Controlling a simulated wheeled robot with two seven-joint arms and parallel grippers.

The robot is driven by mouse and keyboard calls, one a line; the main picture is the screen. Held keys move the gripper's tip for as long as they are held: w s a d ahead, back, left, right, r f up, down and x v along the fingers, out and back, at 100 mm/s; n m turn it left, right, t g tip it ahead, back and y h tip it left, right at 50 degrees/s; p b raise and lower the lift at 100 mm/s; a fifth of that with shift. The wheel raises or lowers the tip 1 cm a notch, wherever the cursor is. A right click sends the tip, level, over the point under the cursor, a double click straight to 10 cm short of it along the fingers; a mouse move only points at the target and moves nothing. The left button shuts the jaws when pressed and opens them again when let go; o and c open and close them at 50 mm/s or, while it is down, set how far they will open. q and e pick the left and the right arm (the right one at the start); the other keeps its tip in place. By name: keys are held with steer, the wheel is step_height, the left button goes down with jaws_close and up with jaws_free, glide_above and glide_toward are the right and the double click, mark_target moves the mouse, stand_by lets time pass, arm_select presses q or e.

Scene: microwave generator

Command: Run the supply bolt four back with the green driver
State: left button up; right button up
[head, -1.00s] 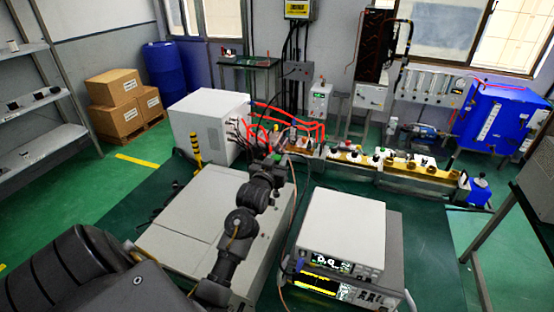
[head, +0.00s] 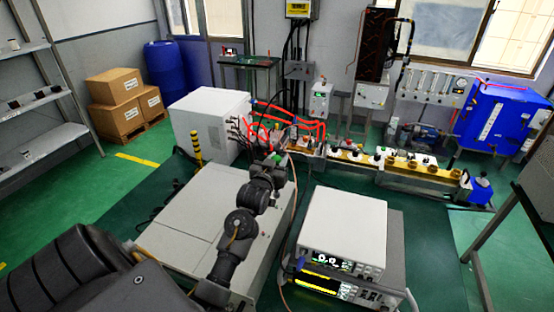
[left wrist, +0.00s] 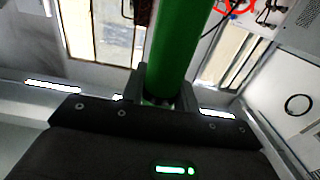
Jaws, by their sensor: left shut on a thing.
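My left gripper (head: 274,160) is at the end of the arm reaching across the pale grey cabinet toward the red-cabled equipment. In the left wrist view the green driver (left wrist: 178,45) stands up from between the fingers, which are shut on it. In the head view only a small green patch of the driver shows at the gripper. Small fittings and red cables (head: 308,127) lie just beyond the gripper. The supply bolts are too small to tell apart, and I cannot tell whether the driver touches one. My right gripper is not in view.
A white box (head: 208,110) stands left of the red cables. A brass rail with several fittings (head: 400,163) runs to the right. A stacked pair of bench instruments (head: 340,235) stands right of my arm. Dark green surface between the instruments and the rail is clear.

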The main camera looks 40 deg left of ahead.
arm_select(q)
steer(key=shift+f+b, duration=1.45)
steer(key=shift+f, duration=0.9)
